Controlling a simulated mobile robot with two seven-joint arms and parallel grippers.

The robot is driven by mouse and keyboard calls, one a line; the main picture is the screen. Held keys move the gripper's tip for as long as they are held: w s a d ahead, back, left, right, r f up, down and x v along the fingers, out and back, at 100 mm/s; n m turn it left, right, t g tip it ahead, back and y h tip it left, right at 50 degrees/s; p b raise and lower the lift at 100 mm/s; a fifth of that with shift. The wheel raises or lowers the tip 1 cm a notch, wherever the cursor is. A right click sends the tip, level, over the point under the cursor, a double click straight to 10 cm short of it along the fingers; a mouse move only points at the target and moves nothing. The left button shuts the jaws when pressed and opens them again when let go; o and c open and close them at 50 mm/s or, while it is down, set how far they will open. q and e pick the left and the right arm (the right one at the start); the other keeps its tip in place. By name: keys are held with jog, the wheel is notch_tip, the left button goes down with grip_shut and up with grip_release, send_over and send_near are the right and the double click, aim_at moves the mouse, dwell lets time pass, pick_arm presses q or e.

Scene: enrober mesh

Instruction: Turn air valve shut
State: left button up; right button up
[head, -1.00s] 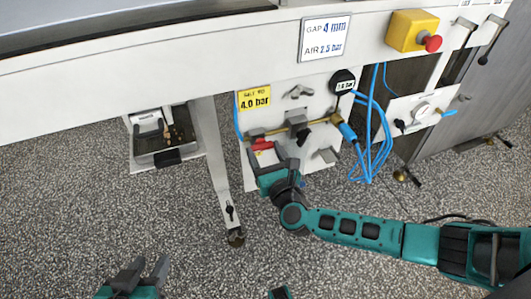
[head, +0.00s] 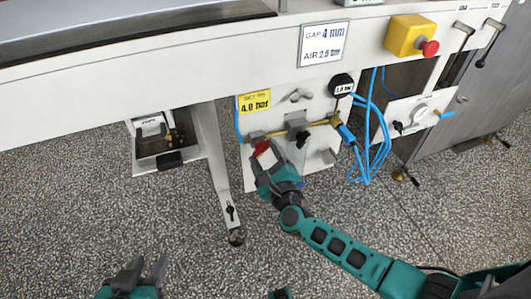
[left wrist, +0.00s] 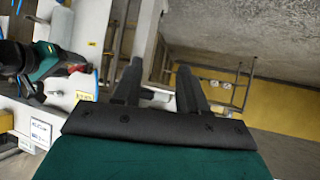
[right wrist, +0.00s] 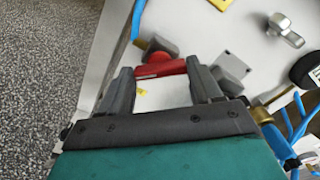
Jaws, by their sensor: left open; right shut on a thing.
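The air valve has a red handle (head: 262,148) on the brass pipe of a white panel (head: 318,177) under the machine. My right gripper (head: 264,158) is at this handle, its fingers around it. In the right wrist view the red handle (right wrist: 158,66) lies between the fingertips (right wrist: 159,70), beside a grey block (right wrist: 160,45). The fingers partly hide the handle in the head view. My left gripper (head: 146,266) is open and empty, low at the front, away from the panel; it also shows open in the left wrist view (left wrist: 159,72).
A round gauge (head: 342,85) and a yellow pressure label (head: 254,102) are on the panel. Blue hoses (head: 372,150) hang at its right. A machine leg (head: 218,170) stands left of it. A yellow box with a red button (head: 411,36) is above right.

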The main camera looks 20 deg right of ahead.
jog(key=shift+n, duration=0.9)
jog(key=n+p, duration=0.1)
jog(key=n, duration=0.2)
jog(key=shift+n, duration=0.3)
pick_arm(q)
jog(key=shift+s+a+r+p, duration=0.3)
jog(key=shift+a+r+p, duration=0.05)
jog(key=shift+r+p, duration=0.4)
pick_arm(e)
jog(key=shift+n, duration=2.1)
pick_arm(q)
jog(key=shift+d, duration=0.1)
pick_arm(e)
jog(key=o, duration=1.1)
jog(key=shift+c, duration=0.2)
pick_arm(q)
notch_tip(320, 180, up, 2)
jog(key=shift+w+r+p, duration=0.1)
jog(key=shift+r+p, duration=0.1)
jog(key=shift+p, duration=1)
pick_arm(e)
jog(key=s, duration=1.3)
jog(key=shift+d, duration=0.25)
